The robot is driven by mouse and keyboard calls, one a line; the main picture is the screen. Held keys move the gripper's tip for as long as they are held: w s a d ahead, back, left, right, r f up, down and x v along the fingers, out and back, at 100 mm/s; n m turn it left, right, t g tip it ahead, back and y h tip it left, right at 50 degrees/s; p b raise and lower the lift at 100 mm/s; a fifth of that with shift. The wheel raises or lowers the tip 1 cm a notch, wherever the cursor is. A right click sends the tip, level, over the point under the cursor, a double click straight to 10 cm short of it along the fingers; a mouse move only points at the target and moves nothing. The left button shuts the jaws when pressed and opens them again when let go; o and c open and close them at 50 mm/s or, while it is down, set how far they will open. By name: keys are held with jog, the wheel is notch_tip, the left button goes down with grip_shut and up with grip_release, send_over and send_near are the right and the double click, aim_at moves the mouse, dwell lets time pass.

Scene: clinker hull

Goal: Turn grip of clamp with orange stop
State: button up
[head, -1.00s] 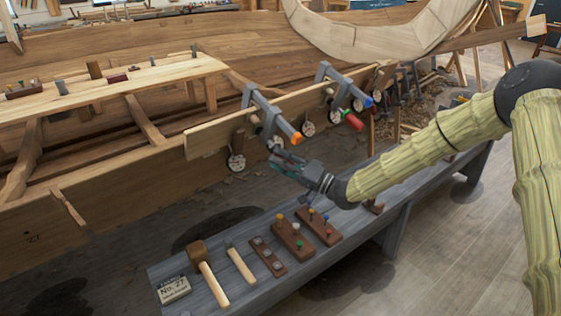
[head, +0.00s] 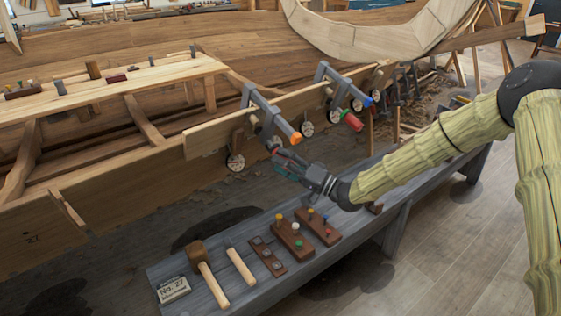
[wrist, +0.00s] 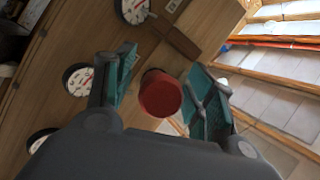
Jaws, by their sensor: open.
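The clamp with the orange stop (head: 295,137) is fixed over the upper plank edge, its grey body (head: 262,108) slanting down to the right. My gripper (head: 281,156) is just below this clamp, pointing up and left. In the wrist view, a round red grip (wrist: 160,95) shows nearly end-on between the two teal finger pads of my gripper (wrist: 165,80). The fingers are open, with gaps on both sides of the grip. In the head view, this grip is mostly hidden by the gripper.
A second clamp with a blue stop (head: 367,101) and a red grip (head: 352,121) stands to the right. Dial gauges (head: 236,162) hang along the plank.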

jog(key=v, duration=1.1)
jog(key=shift+a, duration=0.1)
jog(key=shift+c, duration=0.5)
jog(key=w+a+n+t+h+p, duration=0.1)
jog(key=w+a+n+h, duration=0.1)
jog(key=a, duration=0.1)
jog(key=w+a+r+n+t+h+p, duration=0.1)
jog(key=w+a+n+h, duration=0.1)
jog(key=w+a+n, duration=0.1)
jog(key=w+a+r+n+t+h+p, duration=0.1)
jog(key=w+a+n+h, duration=0.1)
jog(key=a+n, duration=0.1)
jog(key=shift+w+a+r+t, duration=0.1)
jog(key=shift+w+a+t, duration=0.1)
jog(key=shift+a, duration=0.25)
jog(key=shift+w+a+r+t, duration=0.15)
jog(key=shift+a+t, duration=0.05)
jog(key=shift+a, duration=0.25)
dwell(0.3)
jog(key=c, duration=1)
jog(key=shift+o, duration=0.2)
